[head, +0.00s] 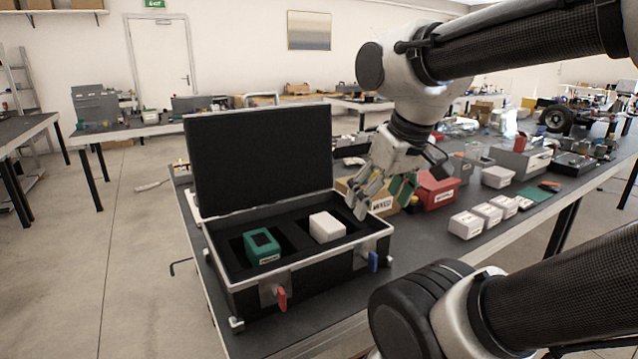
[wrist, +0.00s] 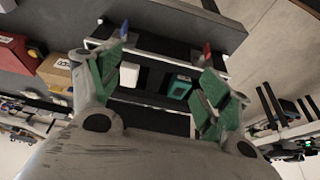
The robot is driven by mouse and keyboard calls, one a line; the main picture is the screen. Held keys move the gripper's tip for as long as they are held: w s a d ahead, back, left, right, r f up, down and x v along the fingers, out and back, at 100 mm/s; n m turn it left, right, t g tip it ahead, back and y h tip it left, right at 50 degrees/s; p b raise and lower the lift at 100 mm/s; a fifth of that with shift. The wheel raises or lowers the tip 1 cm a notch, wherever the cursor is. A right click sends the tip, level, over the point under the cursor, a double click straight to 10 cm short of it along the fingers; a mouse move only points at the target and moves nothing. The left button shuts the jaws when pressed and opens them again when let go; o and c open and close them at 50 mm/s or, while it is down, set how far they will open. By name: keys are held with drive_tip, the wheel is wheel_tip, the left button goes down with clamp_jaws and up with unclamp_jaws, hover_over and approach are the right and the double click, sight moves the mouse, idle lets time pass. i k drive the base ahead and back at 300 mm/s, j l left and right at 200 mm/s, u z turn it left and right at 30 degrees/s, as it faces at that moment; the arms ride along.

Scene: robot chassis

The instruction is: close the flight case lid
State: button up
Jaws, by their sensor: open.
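The black flight case (head: 325,280) stands on the dark table. Its lid (head: 255,155) is open and stands roughly upright at the back edge. A green block (head: 262,246) and a white block (head: 327,227) sit in the foam inside. A red latch (head: 282,299) and a blue latch (head: 373,261) hang on the front. My gripper (head: 380,197) is open and empty beside the right end of the case, above the table. In the wrist view my gripper (wrist: 160,80) has its green-padded fingers spread, with the case between and beyond them.
A cardboard box (head: 352,190) and a red bin (head: 437,190) stand right of the case, close to my gripper. Several white boxes (head: 466,225) line the table farther right. The table's left edge runs close to the case. The space above the open case is clear.

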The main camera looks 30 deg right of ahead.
sight(246, 158)
drive_tip(key=k+z, duration=0.15)
drive_tip(key=k, duration=0.5)
drive_tip(key=j+z, duration=0.15)
drive_tip(key=z, duration=0.3)
drive_tip(key=i+j+z, duration=0.1)
drive_tip(key=z, duration=0.3)
drive_tip(key=j+z, duration=0.25)
drive_tip(key=z, duration=0.2)
drive_tip(key=k+j, duration=0.1)
drive_tip(key=j, duration=1.75)
drive_tip(key=k+j, duration=0.15)
drive_tip(key=j, duration=0.75)
drive_tip(key=j+u, duration=0.1)
drive_tip(key=j, duration=0.15)
drive_tip(key=i+u, duration=0.2)
